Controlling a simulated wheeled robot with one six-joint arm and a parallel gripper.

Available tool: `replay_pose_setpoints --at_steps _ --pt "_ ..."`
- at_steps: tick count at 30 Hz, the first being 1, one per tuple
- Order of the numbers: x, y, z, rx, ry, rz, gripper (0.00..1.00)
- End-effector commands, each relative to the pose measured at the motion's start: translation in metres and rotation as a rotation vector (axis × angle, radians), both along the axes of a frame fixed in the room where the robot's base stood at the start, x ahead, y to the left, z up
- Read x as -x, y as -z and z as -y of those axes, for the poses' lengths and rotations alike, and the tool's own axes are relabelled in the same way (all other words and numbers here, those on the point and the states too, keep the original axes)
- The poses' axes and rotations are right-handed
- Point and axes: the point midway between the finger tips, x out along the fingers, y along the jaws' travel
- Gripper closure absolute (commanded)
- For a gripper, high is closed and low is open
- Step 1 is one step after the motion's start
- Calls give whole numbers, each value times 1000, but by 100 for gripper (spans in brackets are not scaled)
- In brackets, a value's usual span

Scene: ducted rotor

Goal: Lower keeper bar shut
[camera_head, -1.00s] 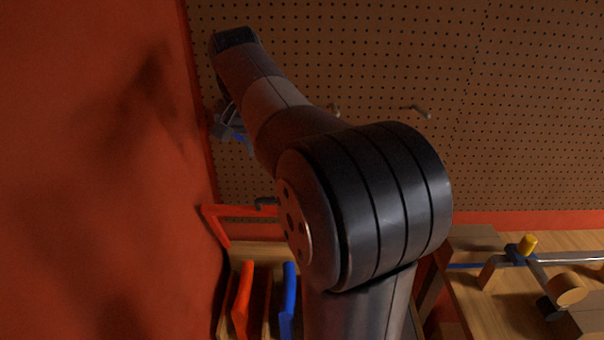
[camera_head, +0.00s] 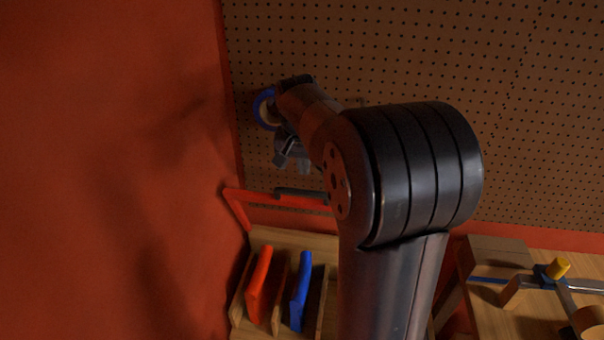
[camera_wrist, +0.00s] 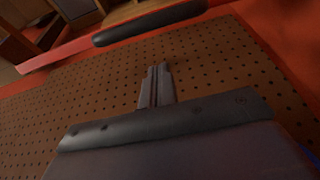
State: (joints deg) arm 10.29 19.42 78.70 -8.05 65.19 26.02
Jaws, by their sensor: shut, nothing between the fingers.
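The keeper bar appears to be the red bar (camera_head: 262,198) with a dark grip (camera_head: 300,193), above the wooden rack at lower left in the head view. It stands raised, apart from the rack's slotted items. In the wrist view the dark grip (camera_wrist: 150,22) crosses the top, with a red strip (camera_wrist: 75,50) to its left. My gripper (camera_head: 291,158) is shut and empty, a little above the bar in the head view. In the wrist view its fingertips (camera_wrist: 155,70) point toward the grip with a visible gap. My arm hides the bar's right end.
The wooden rack (camera_head: 238,305) holds an orange-red piece (camera_head: 260,278) and a blue piece (camera_head: 300,290). A red wall (camera_head: 110,150) closes the left side. A bench (camera_head: 500,315) with a clamp-like fixture (camera_head: 545,275) is at right.

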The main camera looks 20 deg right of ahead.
Motion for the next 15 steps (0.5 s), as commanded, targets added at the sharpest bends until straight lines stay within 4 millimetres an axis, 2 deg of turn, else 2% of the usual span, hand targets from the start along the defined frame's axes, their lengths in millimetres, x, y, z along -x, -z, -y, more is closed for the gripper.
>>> replay_pose_setpoints --at_steps 6,15 --pt "16 10 -11 1 -1 1 100" --pt "21 14 -14 1 -1 3 100"
